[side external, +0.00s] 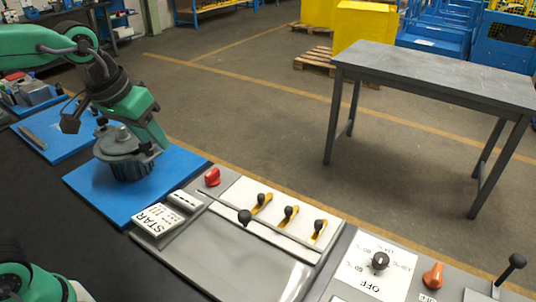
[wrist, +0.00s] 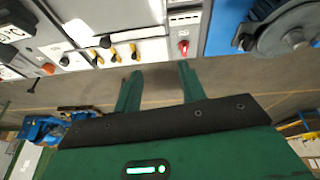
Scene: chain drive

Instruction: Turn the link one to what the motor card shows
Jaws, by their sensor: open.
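Three yellow links with black knobs sit in a row on a white panel: one at the left (side external: 258,207), one in the middle (side external: 287,218) and one at the right (side external: 318,235). All three slant alike; no number that I can read marks link one. They also show small in the wrist view (wrist: 116,55). A white card lettered STAR (side external: 158,218) with small marks lies left of the panel; its drawing is too small to read. My gripper (wrist: 160,72) is open and empty, its fingers apart. In the side view it hangs by the grey motor, away from the links.
The grey motor (side external: 125,160) stands on a blue mat (side external: 85,185). A red knob (side external: 212,177) sits behind the card. A black ball handle (side external: 245,217) is in front of the links. A black dial (side external: 380,261), orange knob (side external: 433,276) and black lever (side external: 510,268) are at the right.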

